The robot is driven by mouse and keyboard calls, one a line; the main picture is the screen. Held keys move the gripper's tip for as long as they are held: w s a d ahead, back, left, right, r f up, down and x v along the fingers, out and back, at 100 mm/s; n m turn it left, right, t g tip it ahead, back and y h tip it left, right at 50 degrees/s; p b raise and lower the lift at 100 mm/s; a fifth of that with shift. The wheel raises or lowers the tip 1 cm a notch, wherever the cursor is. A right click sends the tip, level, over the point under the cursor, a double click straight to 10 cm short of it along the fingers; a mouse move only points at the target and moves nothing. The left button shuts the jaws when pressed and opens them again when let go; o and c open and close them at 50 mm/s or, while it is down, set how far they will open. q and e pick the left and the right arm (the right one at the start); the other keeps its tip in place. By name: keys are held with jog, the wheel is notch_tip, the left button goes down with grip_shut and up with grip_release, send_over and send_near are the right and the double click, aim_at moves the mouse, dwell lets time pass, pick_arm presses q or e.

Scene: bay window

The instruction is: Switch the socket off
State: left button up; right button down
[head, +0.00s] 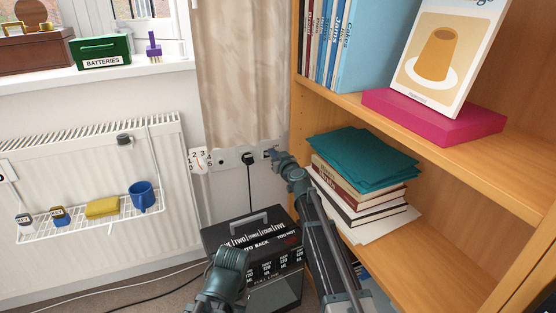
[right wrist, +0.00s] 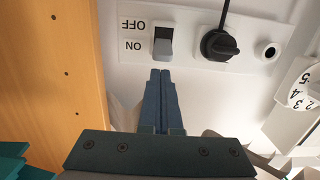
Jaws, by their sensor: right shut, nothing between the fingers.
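In the right wrist view the plate (right wrist: 190,62) appears upside down, with a grey rocker switch (right wrist: 163,43) beside the ON and OFF lettering. A black plug (right wrist: 219,44) sits in the socket next to the switch. My right gripper (right wrist: 160,74) is shut and empty. Its fingertips are just below the switch in that view, on the ON side; I cannot tell whether they touch it. In the head view my right gripper (head: 274,155) covers the plate's right end.
A wooden bookcase (head: 440,150) stands close on the right, with stacked books (head: 355,185) on its lower shelf. A numbered white dial (head: 199,159) is left of the socket. A black case (head: 255,240) stands below, and a radiator (head: 90,165) is at left.

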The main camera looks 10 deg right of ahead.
jog(key=shift+x, duration=1.1)
jog(key=shift+s+d+f+b, duration=0.1)
jog(key=shift+s+f+b, duration=0.15)
jog(key=shift+f+b, duration=0.3)
jog(key=shift+s+d+f+b, duration=0.1)
jog(key=shift+s+f+b, duration=0.1)
jog(key=shift+f+b, duration=0.35)
jog(key=shift+s+f+b, duration=0.15)
jog(key=shift+f+b, duration=0.4)
jog(key=shift+s, duration=0.1)
jog(key=p+v, duration=0.1)
jog(key=v, duration=1.2)
jog(key=shift+s, duration=0.25)
